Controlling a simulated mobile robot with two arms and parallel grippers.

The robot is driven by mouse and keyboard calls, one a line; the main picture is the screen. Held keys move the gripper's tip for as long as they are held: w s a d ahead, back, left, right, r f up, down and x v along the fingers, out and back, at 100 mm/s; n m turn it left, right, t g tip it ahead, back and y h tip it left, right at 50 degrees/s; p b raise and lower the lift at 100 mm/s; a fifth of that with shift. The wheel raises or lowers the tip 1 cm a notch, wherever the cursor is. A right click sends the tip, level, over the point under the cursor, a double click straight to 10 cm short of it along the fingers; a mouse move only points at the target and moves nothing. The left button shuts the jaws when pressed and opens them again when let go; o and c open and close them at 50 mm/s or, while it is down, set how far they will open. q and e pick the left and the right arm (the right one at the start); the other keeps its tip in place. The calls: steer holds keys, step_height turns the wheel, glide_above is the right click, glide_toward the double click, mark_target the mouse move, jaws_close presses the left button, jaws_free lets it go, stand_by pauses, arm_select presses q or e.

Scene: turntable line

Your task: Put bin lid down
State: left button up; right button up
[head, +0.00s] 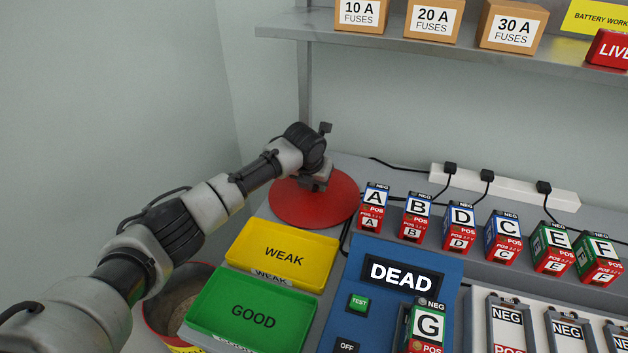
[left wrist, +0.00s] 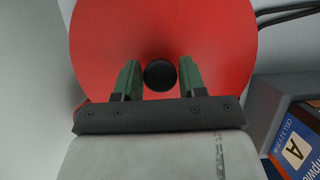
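The bin lid (head: 292,207) is a flat red disc at the back left of the bench, behind the yellow tray. In the left wrist view the lid (left wrist: 160,25) fills the upper middle, with a round black knob (left wrist: 160,76) at its centre. My left gripper (head: 315,185) is over the lid, its two green fingers (left wrist: 160,78) close on either side of the knob, seemingly shut on it. Whether the lid rests on the bench or hangs just above it is hard to tell. The open bin (head: 152,325) is at the lower left, partly behind my left arm. My right gripper is not in view.
The yellow WEAK tray (head: 320,250) and green GOOD tray (head: 205,300) stand in front of the lid. Battery A (head: 375,195) begins a row close to its right. A blue tester (head: 365,272) reads DEAD and holds battery G (head: 428,325). A wall (head: 110,90) rises at left.

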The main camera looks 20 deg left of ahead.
arm_select(q)
steer(key=o, duration=0.3)
steer(key=shift+r, duration=0.1)
steer(key=v, duration=1.2)
steer(key=shift+p, duration=0.3)
